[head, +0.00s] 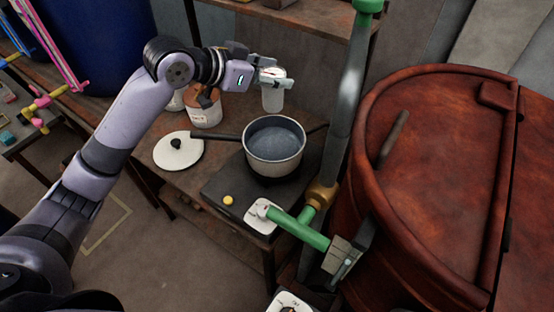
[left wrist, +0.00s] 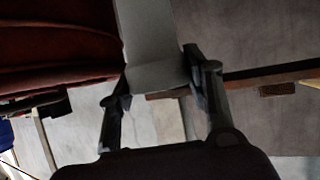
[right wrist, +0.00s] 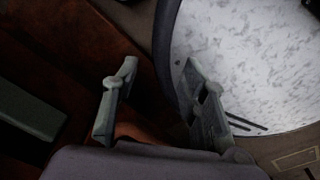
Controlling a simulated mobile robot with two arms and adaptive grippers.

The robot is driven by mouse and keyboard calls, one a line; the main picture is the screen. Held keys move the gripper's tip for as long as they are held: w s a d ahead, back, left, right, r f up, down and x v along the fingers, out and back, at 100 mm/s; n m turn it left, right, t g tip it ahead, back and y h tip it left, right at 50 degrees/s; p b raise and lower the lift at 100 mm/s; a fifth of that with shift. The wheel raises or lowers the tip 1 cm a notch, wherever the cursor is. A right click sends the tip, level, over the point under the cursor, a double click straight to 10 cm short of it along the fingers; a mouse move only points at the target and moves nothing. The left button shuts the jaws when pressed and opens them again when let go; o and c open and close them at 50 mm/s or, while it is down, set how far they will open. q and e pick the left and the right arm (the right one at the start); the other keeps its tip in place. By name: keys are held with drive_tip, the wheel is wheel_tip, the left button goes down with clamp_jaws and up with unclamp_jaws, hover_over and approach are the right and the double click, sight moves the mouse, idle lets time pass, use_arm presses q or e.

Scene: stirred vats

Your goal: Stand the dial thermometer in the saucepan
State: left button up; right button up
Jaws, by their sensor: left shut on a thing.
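My left gripper (head: 268,78) is shut on the dial thermometer, whose round pale face (head: 273,72) shows at the fingers. Its white body (head: 273,98) hangs below them, behind the saucepan (head: 274,162). In the left wrist view the thermometer (left wrist: 155,45) is a pale grey band between the fingertips (left wrist: 160,85). I cannot tell whether its lower end touches the table. The saucepan stands on a dark hotplate and holds grey-blue liquid. My right gripper (right wrist: 155,85) is open and empty in the right wrist view, and is not seen in the head view.
A white lid (head: 180,153) lies left of the saucepan. Jars (head: 205,115) stand behind the lid. A large red-brown vat (head: 430,170) fills the right side.

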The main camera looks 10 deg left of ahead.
use_arm(q)
drive_tip(key=shift+w+a+r, duration=0.15)
drive_tip(key=shift+w, duration=0.5)
drive_tip(key=shift+w+n+y, duration=0.1)
drive_tip(key=shift+n+y, duration=0.2)
wheel_tip(320, 180, down, 20)
drive_tip(key=shift+r, duration=0.1)
drive_tip(key=o, duration=1.3)
drive_tip(key=shift+c, duration=0.2)
drive_tip(key=b+v, duration=0.1)
drive_tip(key=v, duration=1)
drive_tip(key=shift+s+a, duration=0.2)
drive_tip(key=shift+s, duration=0.3)
